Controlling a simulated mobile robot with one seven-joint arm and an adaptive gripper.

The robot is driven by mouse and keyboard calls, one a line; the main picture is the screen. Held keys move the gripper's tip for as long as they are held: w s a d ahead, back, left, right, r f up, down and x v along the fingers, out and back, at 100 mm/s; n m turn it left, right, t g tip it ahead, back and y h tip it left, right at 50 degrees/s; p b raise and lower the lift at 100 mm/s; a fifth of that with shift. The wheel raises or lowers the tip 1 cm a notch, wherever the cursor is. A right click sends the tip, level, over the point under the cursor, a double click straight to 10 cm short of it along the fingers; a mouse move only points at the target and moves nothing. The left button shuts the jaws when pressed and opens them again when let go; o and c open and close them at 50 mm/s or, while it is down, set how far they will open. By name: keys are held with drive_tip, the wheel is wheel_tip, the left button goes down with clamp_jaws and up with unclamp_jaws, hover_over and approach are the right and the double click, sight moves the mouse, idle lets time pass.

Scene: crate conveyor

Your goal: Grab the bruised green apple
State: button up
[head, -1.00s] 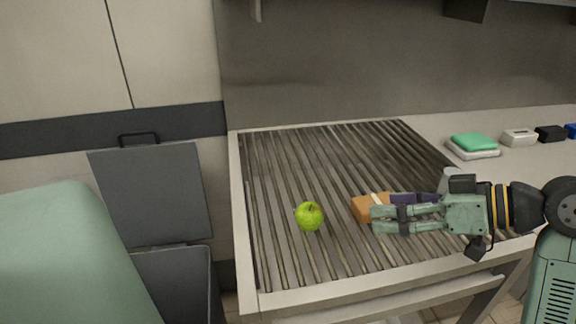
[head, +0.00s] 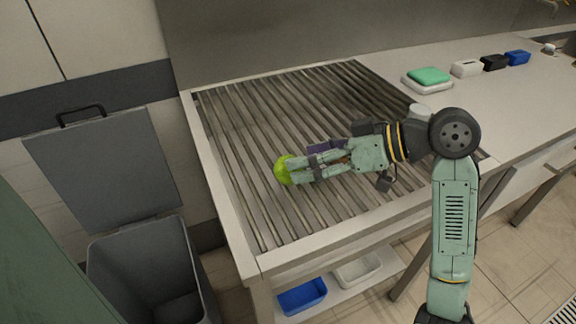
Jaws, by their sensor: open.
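The green apple (head: 281,170) sits on the slatted conveyor (head: 247,232) left of my gripper. Its right part is hidden behind my fingertips, and I cannot make out a bruise on it. My gripper (head: 292,169) is open, with its fingers pointing left and their tips at the apple. Whether the fingers touch the apple or reach around it, I cannot tell.
A purple item (head: 322,147) lies behind my fingers, mostly hidden. An open grey bin (head: 140,246) stands left of the conveyor. A green sponge-like block on a white dish (head: 428,77) and small boxes line the right counter. A blue tray (head: 302,296) sits on the lower shelf.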

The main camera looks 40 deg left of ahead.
drive_tip(key=shift+f+p+x, duration=0.2)
drive_tip(key=shift+p+x, duration=0.45)
drive_tip(key=shift+x, duration=1.7)
drive_tip(key=shift+s+d, duration=0.15)
drive_tip(key=shift+d, duration=0.05)
drive_tip(key=shift+c, duration=0.5)
drive_tip(key=c, duration=1.2)
drive_tip(key=shift+o, duration=0.2)
